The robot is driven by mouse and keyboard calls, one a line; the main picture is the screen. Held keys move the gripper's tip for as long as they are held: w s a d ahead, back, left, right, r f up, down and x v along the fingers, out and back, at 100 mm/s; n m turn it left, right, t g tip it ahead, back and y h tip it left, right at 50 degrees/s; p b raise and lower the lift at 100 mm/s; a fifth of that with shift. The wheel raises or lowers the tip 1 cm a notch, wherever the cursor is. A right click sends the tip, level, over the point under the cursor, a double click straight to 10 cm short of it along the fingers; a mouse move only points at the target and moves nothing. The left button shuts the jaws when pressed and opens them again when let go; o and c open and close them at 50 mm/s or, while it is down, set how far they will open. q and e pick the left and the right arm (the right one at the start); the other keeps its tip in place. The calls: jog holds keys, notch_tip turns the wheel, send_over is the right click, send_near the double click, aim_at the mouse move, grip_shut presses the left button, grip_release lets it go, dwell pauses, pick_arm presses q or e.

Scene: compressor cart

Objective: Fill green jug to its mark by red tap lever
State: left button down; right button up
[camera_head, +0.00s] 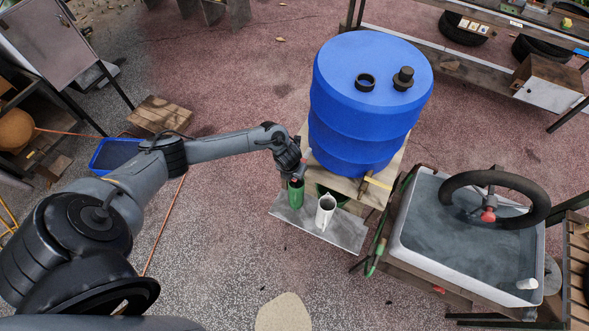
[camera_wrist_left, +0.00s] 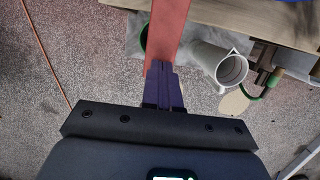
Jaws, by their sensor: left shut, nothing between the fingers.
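The green jug (camera_head: 296,194) stands on a grey metal shelf (camera_head: 345,233) in front of the blue barrel (camera_head: 365,110). In the left wrist view only a dark green edge of the jug (camera_wrist_left: 144,37) shows beside the red tap lever (camera_wrist_left: 170,28). The lever's near end meets my left gripper's fingertips in that picture; I cannot tell if they touch. My left gripper (camera_head: 298,174) is shut and empty, above the green jug; its closed fingers also show in the wrist view (camera_wrist_left: 164,72). The jug's mark and water level are hidden. My right gripper is not in view.
A white jug (camera_head: 326,210) stands right of the green jug on the shelf. A wooden stand (camera_head: 380,187) carries the barrel. A grey water basin (camera_head: 455,235) with a black wheel (camera_head: 525,220) is at the right. Open floor lies left of the shelf.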

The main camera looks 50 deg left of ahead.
pick_arm(q)
jog(key=shift+r, duration=0.2)
jog(key=shift+r+p, duration=0.35)
jog(key=shift+p, duration=0.15)
jog(key=shift+r, duration=0.3)
jog(key=shift+r+p, duration=0.65)
jog(key=shift+p, duration=0.15)
jog(key=p+v, duration=0.3)
jog(key=shift+w+a+r, duration=0.15)
jog(key=shift+w+r, duration=0.05)
jog(key=shift+r, duration=0.2)
jog(key=w+b+v, duration=0.1)
jog(key=v, duration=0.7)
jog(key=shift+a+r, duration=0.25)
jog(key=shift+r, duration=0.3)
